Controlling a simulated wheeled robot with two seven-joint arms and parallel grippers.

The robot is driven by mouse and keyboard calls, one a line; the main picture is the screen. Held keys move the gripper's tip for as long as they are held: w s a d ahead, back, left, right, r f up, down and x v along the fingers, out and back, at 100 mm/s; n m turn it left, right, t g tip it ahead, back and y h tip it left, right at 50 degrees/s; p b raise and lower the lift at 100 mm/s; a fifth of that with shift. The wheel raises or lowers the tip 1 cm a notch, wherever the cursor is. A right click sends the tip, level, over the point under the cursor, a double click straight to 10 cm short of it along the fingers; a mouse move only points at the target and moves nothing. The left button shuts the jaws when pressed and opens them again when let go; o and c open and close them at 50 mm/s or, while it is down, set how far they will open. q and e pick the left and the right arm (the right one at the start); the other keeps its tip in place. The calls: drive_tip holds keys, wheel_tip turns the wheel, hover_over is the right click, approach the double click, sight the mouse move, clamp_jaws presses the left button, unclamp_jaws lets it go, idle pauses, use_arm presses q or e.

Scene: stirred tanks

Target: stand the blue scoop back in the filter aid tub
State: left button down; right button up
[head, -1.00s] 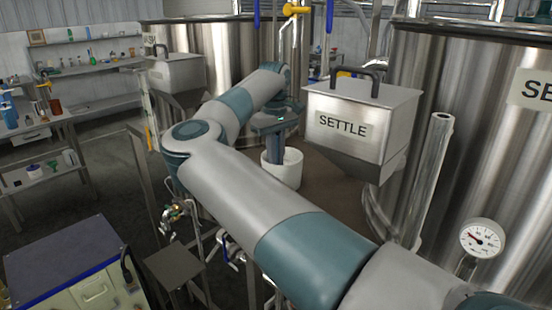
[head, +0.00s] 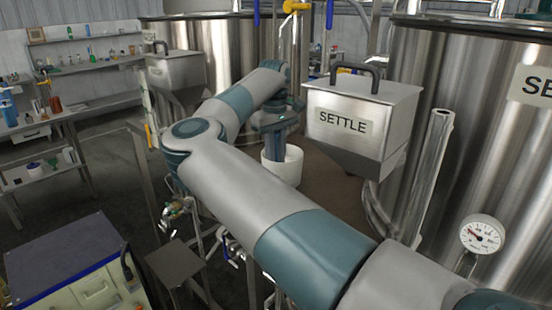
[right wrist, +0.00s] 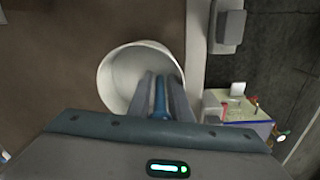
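The white filter aid tub (head: 291,171) stands on a brown surface in the middle of the head view. It also shows in the right wrist view (right wrist: 117,72), seen from above with its mouth open. My right gripper (head: 273,152) points down over the tub, its fingertips at or inside the mouth. In the right wrist view, my right gripper (right wrist: 161,84) is shut on the blue scoop (right wrist: 160,101), a narrow blue strip between the fingers. The scoop's lower part is hidden, and I cannot tell if it touches the tub floor. My left gripper is not in view.
A steel hopper labelled SETTLE (head: 361,118) hangs close to the right of the tub. A large steel tank (head: 480,130) with a gauge (head: 483,235) stands at the right. Another hopper (head: 176,75) is behind my arm at the left.

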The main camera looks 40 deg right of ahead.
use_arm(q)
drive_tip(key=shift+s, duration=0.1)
use_arm(e)
drive_tip(key=shift+r, duration=0.1)
